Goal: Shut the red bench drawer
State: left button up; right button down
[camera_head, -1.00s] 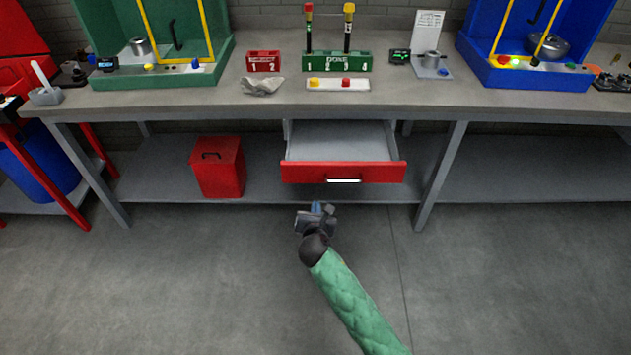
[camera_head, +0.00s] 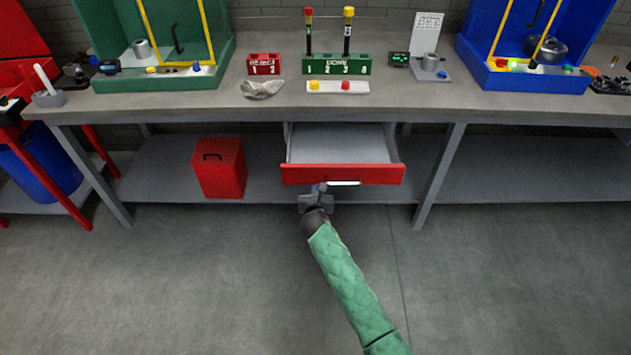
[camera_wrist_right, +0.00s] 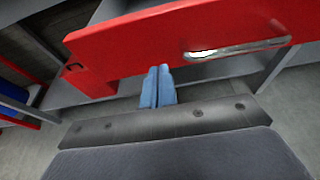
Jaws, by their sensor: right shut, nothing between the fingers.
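The red bench drawer (camera_head: 300,175) stands pulled out under the grey workbench, its grey inside empty. My right gripper (camera_head: 321,189) is at the lower edge of the drawer front, just left of the handle. In the right wrist view the red drawer front (camera_wrist_right: 140,45) crosses the top, and the blue fingertips (camera_wrist_right: 157,75) are closed together with nothing between them. The tips reach the front's lower edge; I cannot tell whether they touch it. My left gripper is not in view.
A red bin (camera_head: 218,170) stands on the lower shelf left of the drawer. The bench top (camera_head: 270,98) carries a white strip with buttons, a cloth and racks above the drawer. A bench leg (camera_head: 439,175) stands to the right. The floor in front is clear.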

aim_at(315, 178)
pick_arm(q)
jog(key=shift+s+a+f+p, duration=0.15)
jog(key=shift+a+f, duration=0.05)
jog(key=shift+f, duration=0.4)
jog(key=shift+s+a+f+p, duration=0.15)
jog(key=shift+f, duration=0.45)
pick_arm(e)
jog(key=shift+w, duration=1.6)
